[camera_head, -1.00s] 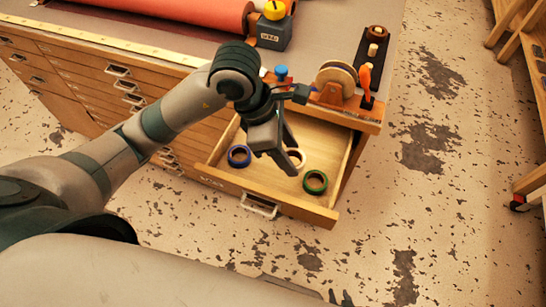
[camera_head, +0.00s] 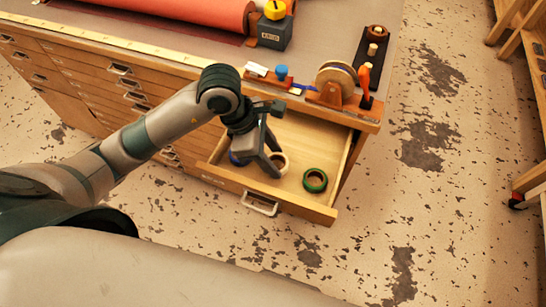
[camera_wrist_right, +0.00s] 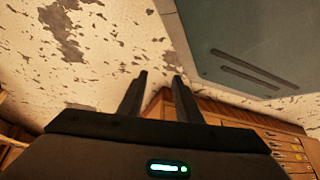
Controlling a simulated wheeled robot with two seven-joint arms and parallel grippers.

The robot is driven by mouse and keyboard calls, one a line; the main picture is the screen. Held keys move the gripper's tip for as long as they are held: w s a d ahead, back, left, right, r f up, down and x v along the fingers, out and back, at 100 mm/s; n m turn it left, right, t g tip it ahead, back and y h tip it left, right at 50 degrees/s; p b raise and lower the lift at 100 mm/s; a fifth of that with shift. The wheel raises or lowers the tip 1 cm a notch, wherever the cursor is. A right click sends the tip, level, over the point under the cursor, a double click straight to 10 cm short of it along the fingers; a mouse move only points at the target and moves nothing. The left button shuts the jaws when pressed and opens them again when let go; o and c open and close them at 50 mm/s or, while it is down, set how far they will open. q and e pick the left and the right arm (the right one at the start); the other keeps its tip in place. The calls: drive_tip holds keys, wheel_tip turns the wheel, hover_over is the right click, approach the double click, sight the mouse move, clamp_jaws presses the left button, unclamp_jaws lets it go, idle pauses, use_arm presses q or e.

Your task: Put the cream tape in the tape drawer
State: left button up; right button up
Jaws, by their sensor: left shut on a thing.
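The cream tape (camera_head: 284,162) is a small pale ring in the head view. My left gripper (camera_head: 275,163) is shut on it, low over the open drawer (camera_head: 297,207), with its fingers pointing down. The gripper hides part of the cream tape, and I cannot tell whether the tape touches the drawer floor. A green tape (camera_head: 315,189) lies in the front right part of the drawer. A blue tape (camera_head: 236,159) lies at the left, mostly hidden behind my left gripper. My right gripper (camera_wrist_right: 160,76) is open and empty in the right wrist view.
The drawer is pulled out of a wooden cabinet (camera_head: 70,85). On its top stand a tape dispenser (camera_head: 336,82), a grey box (camera_head: 275,34) and a red roll (camera_head: 170,10). The back of the drawer is clear. Wooden racks (camera_head: 530,90) stand at the right.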

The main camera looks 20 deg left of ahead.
use_arm(q)
drive_tip(key=shift+f, duration=0.65)
use_arm(e)
drive_tip(key=shift+s+d+f, duration=0.2)
drive_tip(key=shift+s, duration=0.3)
drive_tip(key=shift+s+d+f, duration=0.2)
drive_tip(key=shift+s, duration=0.3)
drive_tip(key=shift+w, duration=0.1)
use_arm(q)
drive_tip(key=shift+f, duration=0.1)
use_arm(e)
drive_tip(key=shift+w+r, duration=0.1)
drive_tip(key=shift+w, duration=0.35)
use_arm(q)
drive_tip(key=o, duration=1)
use_arm(e)
drive_tip(key=shift+w+a+r, duration=0.1)
drive_tip(key=shift+w+r, duration=0.05)
drive_tip(key=shift+w, duration=0.1)
drive_tip(key=shift+s, duration=0.1)
